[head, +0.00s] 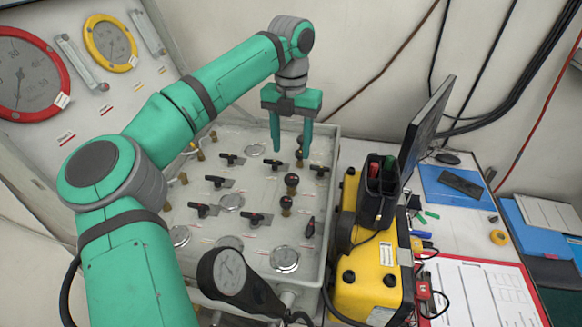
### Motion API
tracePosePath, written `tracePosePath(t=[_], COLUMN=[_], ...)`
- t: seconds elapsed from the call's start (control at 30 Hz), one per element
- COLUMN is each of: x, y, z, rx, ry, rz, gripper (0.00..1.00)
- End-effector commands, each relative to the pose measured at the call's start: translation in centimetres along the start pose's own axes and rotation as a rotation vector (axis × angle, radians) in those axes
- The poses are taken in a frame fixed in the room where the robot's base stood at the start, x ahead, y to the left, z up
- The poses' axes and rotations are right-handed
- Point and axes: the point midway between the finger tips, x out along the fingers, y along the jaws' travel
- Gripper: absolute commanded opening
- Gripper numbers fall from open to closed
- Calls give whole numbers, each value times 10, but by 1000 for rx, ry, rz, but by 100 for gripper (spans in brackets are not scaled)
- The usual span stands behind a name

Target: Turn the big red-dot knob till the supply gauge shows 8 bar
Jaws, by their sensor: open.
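My gripper (290,151) hangs fingers-down over the back right part of the grey valve panel (262,228). A big red-rimmed gauge (22,75) and a smaller yellow-rimmed gauge (110,43) are on the upright board at left. I cannot tell which gauge is the supply gauge, and their readings are too small to read.
Several black levers (203,210) and round metal dials (285,258) cover the panel. A black-backed gauge (230,271) stands at its front edge. A yellow case (371,270) with a black holder stands close on the right, with a monitor (425,125) behind.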

Motion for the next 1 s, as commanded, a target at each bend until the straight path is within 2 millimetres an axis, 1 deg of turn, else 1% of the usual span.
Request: tracePosePath(t=[0.3, 0.5, 0.7, 1.0], x=[55, 83, 96, 97], y=[-1, 0, 1, 1], z=[0, -1, 0, 0], rx=[0, -1, -3, -3], ry=[1, 1, -1, -1], rz=[-3, -1, -1, 0], gripper=[52, 52, 52, 52])
